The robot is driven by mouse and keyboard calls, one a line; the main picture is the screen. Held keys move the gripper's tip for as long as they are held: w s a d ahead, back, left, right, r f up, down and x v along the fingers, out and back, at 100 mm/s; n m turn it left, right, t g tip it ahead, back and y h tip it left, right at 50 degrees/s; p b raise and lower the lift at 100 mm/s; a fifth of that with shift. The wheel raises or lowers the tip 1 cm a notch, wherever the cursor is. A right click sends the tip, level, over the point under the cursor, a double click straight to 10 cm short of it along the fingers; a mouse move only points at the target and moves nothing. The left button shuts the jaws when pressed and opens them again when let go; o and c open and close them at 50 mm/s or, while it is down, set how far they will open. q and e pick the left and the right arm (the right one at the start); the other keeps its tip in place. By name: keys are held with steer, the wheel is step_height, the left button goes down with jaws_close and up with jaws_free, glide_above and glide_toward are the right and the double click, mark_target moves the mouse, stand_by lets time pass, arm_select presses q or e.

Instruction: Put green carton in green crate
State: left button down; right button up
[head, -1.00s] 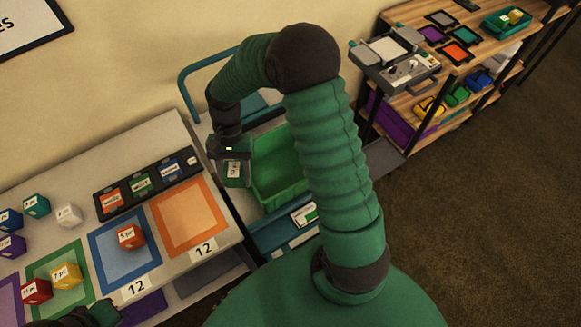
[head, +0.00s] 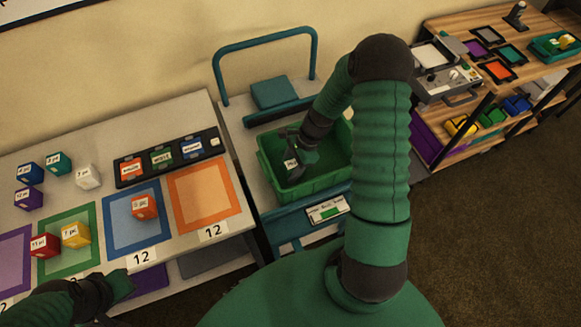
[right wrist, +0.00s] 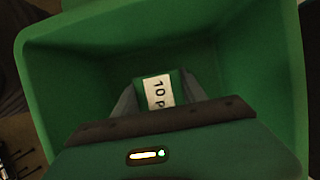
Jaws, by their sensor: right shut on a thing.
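The green crate (head: 340,178) sits on a teal cart beside the table; its walls surround the lower view in the right wrist view (right wrist: 75,75). My right gripper (head: 296,163) reaches down inside the crate. It is shut on the green carton (right wrist: 157,92), whose white label reads "10 p" in the right wrist view. The carton (head: 291,166) is small and mostly hidden in the head view. I cannot tell whether it touches the crate floor. My left gripper (head: 118,286) is at the bottom left over the table's front edge; its fingers are not clear.
The table at left holds coloured squares, several small labelled cubes and a dark label tray (head: 170,160). A teal box (head: 275,92) lies on the cart behind the crate, below the cart's handle (head: 265,40). A wooden shelf (head: 460,110) stands at right. Dark carpet lies in front.

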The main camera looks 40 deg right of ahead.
steer(key=o, duration=1.5)
steer(key=shift+d, duration=0.1)
